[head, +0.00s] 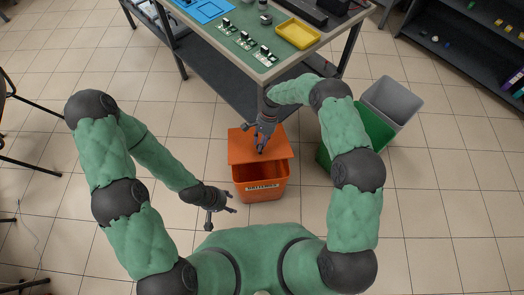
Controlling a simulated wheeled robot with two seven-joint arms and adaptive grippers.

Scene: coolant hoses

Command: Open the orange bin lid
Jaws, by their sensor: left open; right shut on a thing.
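The orange bin (262,193) stands on the tiled floor in front of me, with a label on its front. Its orange lid (240,147) sits over the back part, and the dark inside shows along the front. I cannot tell whether the lid is tilted up or shifted back. My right gripper (261,149) reaches down from above and is shut on the lid near its middle; the fingers hide what they grip. My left gripper (229,203) is open and empty, to the left of the bin's front, apart from it.
A green bin (370,128) and a grey bin (393,101) stand right of the orange bin. Behind it is a workbench with a green mat (235,45), a yellow tray (298,33) and a blue tray (203,10).

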